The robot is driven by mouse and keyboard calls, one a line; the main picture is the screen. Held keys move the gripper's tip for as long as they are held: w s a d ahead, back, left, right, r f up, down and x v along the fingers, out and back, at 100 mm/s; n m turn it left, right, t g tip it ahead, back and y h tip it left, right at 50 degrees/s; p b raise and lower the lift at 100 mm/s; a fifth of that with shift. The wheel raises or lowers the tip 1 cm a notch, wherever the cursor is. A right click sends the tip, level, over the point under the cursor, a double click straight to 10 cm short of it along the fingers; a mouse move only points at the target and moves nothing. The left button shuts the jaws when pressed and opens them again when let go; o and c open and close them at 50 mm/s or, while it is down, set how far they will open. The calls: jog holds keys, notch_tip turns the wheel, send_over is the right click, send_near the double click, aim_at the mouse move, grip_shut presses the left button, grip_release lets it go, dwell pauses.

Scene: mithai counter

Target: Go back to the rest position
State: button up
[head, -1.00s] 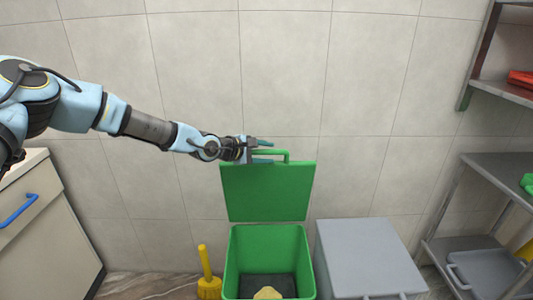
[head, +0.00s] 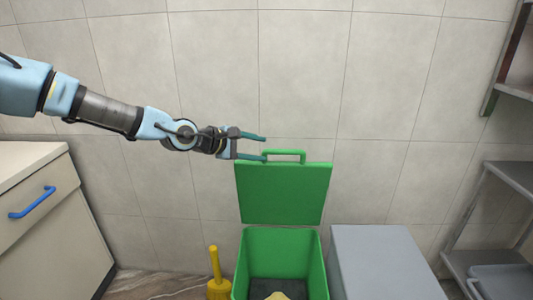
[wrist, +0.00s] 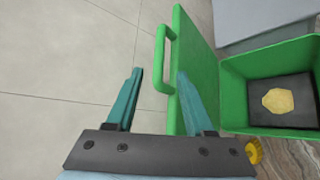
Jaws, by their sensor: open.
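My gripper (head: 264,147) is open and empty. In the head view it is in the air at the upper left of the raised green lid (head: 284,195), by the left end of the lid's green handle (head: 285,154). In the wrist view my gripper's two teal fingers (wrist: 158,88) are spread apart. The handle (wrist: 160,58) shows just beyond and between them, and the right finger overlaps the lid (wrist: 196,60). I cannot tell whether a finger touches the lid.
The green bin (head: 242,262) stands open below, with a yellowish piece (wrist: 279,101) inside. A yellow brush (head: 215,270) is left of it and a grey bin (head: 385,260) right. A cabinet (head: 45,225) stands at the left, metal shelves (head: 510,180) at the right. A tiled wall is behind.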

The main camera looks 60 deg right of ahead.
jog(key=shift+w+a, duration=0.1)
jog(key=shift+a, duration=0.1)
dwell(0.5)
jog(key=w+a+f+m+t+y, duration=0.1)
jog(key=w+a+f+t+y, duration=0.15)
jog(key=w+a, duration=0.6)
jog(key=w+a+f+m+t+y, duration=0.1)
jog(key=w+a+f+y, duration=0.2)
jog(key=a, duration=1)
jog(key=w+a+f+m+t+y, duration=0.25)
jog(key=w+a, duration=0.25)
jog(key=a, duration=0.5)
jog(key=s+a+r+y, duration=0.1)
jog(key=a+r, duration=0.1)
jog(key=a, duration=0.8)
jog(key=s+a+r+n+y, duration=0.1)
jog(key=s+a+r, duration=0.1)
jog(key=a, duration=0.8)
jog(key=s+a+r+y, duration=0.2)
jog(key=a+r, duration=0.1)
jog(key=a, duration=0.6)
jog(key=shift+a+r, duration=0.3)
jog(key=shift+a, duration=0.1)
jog(key=shift+n, duration=0.25)
